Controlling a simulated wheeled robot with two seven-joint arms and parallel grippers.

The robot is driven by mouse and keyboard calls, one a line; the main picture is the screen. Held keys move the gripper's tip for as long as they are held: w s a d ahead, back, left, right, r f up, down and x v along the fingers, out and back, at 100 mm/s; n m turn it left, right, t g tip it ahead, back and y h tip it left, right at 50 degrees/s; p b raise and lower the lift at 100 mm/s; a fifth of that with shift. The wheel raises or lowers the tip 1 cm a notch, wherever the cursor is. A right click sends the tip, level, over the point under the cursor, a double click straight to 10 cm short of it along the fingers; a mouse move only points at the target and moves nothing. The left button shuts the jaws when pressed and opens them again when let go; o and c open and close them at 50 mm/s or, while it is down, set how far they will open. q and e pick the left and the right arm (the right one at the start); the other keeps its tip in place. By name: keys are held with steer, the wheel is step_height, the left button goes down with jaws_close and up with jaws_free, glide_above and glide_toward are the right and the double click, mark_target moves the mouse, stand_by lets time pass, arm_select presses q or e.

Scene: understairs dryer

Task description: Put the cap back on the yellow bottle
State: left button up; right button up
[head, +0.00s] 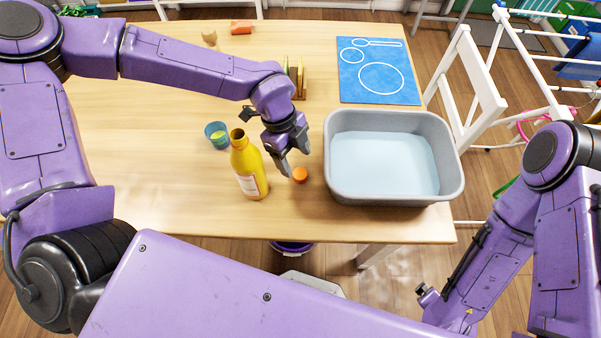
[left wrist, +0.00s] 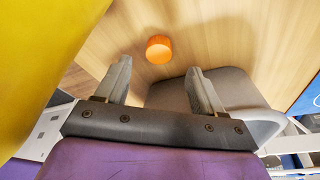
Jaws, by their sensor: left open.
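The yellow bottle (head: 248,166) stands upright and uncapped on the wooden table, with a dark opening at its top; it also fills the upper left of the left wrist view (left wrist: 35,60). The orange cap (head: 300,175) lies on the table between the bottle and the grey basin; it also shows in the left wrist view (left wrist: 159,49). My left gripper (head: 294,164) is open and empty, just above and beside the cap, its fingers pointing down. In the left wrist view the cap shows beyond the gap between the fingertips (left wrist: 158,75). My right gripper is not clearly visible.
A grey basin (head: 455,170) of pale water stands close right of the cap. A teal cup (head: 217,135) stands behind the bottle. A rack (head: 299,88), a blue mat (head: 378,95) and an orange block (head: 241,28) lie farther back. The table's front edge is near the bottle.

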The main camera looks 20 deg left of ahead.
mark_target(300, 173)
arm_select(q)
steer(key=shift+f, duration=0.1)
steer(key=p+x, duration=0.1)
steer(key=x, duration=0.4)
steer(key=shift+s, duration=0.1)
steer(key=c, duration=1.1)
